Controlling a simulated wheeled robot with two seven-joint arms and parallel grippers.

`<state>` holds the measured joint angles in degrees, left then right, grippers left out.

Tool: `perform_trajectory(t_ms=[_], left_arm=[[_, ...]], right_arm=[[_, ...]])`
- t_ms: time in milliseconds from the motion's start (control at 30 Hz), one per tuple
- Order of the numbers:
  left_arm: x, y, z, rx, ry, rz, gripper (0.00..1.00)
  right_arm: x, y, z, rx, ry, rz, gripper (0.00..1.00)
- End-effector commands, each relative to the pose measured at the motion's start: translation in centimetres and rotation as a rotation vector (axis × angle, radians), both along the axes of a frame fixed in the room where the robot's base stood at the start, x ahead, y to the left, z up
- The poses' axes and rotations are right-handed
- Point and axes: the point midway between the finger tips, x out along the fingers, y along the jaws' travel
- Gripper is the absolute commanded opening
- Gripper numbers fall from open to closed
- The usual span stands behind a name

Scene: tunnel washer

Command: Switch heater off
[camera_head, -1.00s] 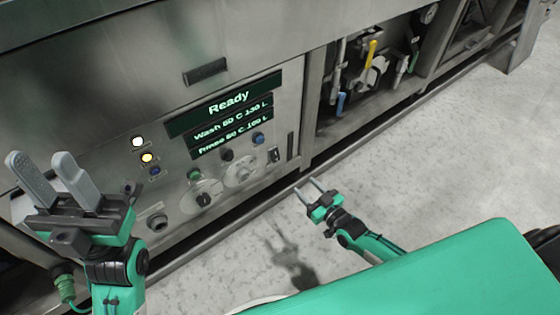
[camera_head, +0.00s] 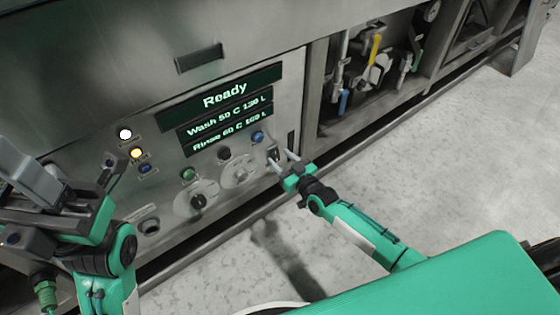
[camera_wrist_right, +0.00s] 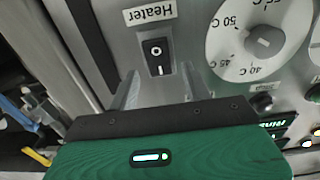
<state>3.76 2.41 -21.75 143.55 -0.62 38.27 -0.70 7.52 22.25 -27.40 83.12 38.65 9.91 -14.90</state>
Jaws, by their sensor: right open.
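The heater switch is a black rocker (camera_wrist_right: 158,57) beside an upside-down "Heater" label (camera_wrist_right: 150,13) in the right wrist view. In the head view it is a small dark switch (camera_head: 273,154) at the panel's lower right. My right gripper (camera_head: 281,158) is open and empty, its fingertips close to the switch. In the wrist view the fingers (camera_wrist_right: 163,88) are either side of the rocker's lower end; contact cannot be told. My left gripper (camera_head: 25,175) is at the left edge, partly cut off, its fingers apart and empty.
A display (camera_head: 225,95) reads "Ready", with wash and rinse lines below. A temperature dial (camera_wrist_right: 262,42) is beside the switch; a second dial (camera_head: 197,202) and several buttons are nearby. An open bay with pipes and a yellow handle (camera_head: 375,48) is to the right. The floor (camera_head: 440,150) is clear.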

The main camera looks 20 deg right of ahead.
Motion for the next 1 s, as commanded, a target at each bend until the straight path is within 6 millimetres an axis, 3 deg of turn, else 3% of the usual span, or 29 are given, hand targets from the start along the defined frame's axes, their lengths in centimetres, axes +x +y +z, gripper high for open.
perform_trajectory(t_ms=[167,433,667,900,1000], left_arm=[[0.0,-0.3,0.1,0.002,-0.009,-0.008,0.36],[-0.1,-0.3,0.2,0.002,-0.009,-0.010,0.36],[-0.1,-0.3,0.2,0.002,-0.009,-0.010,0.36],[0.0,-0.4,-0.7,0.005,-0.002,-0.013,0.36],[-0.4,-1.1,0.2,0.005,-0.045,-0.035,0.36]], right_arm=[[1.0,0.4,0.0,0.000,0.000,0.000,0.49],[1.1,0.4,0.0,0.000,0.001,0.001,0.49],[1.1,0.4,0.0,0.000,0.000,0.000,0.06],[1.1,0.4,-0.4,0.007,-0.021,0.000,0.04],[1.1,0.4,-0.7,0.019,-0.058,0.000,0.04]])
